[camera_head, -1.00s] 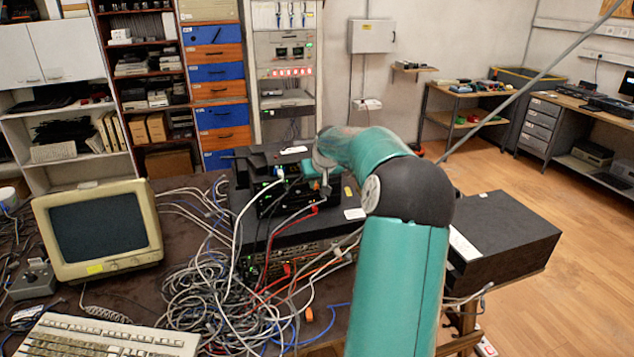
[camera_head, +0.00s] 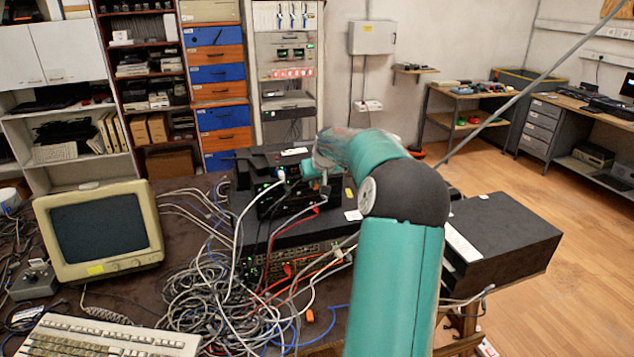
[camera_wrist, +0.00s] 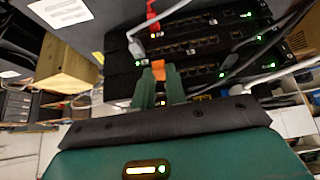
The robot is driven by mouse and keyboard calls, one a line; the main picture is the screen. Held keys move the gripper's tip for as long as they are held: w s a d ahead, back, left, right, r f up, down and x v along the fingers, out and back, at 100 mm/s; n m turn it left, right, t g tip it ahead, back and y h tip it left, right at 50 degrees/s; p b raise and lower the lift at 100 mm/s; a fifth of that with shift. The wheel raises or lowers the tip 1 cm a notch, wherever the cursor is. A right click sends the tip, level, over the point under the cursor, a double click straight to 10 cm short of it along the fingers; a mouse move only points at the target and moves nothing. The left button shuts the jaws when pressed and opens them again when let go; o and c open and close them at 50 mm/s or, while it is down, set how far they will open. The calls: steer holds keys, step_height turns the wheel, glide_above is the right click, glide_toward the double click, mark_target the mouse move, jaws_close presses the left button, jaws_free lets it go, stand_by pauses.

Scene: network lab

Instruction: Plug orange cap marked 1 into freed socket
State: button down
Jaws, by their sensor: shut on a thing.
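The orange cap (camera_wrist: 158,68) is held between the two green fingertips of my gripper (camera_wrist: 159,80) in the wrist view. It is at the front of a stack of black network switches (camera_wrist: 190,48). I cannot tell whether the cap is in a socket or just in front of it, and no mark on it is readable. Rows of sockets show to the right of the cap. In the head view the switch stack (camera_head: 268,205) is partly behind my arm, and the fingertips and cap cannot be made out.
A grey plug (camera_wrist: 136,48) and a red plug (camera_wrist: 152,12) with cables sit close above the cap. A small orange piece (camera_head: 309,316) lies near tangled cables (camera_head: 225,290) on the table. A CRT monitor (camera_head: 98,230) and keyboard (camera_head: 100,338) stand to the left.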

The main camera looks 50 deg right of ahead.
steer(key=shift+w+d, duration=0.15)
steer(key=shift+w, duration=0.1)
stand_by(0.3)
steer(key=c, duration=1.4)
jaws_free()
steer(key=shift+o, duration=0.2)
steer(key=shift+r, duration=0.1)
steer(key=v, duration=1.3)
steer(key=shift+s+r, duration=0.2)
steer(key=shift+r, duration=0.1)
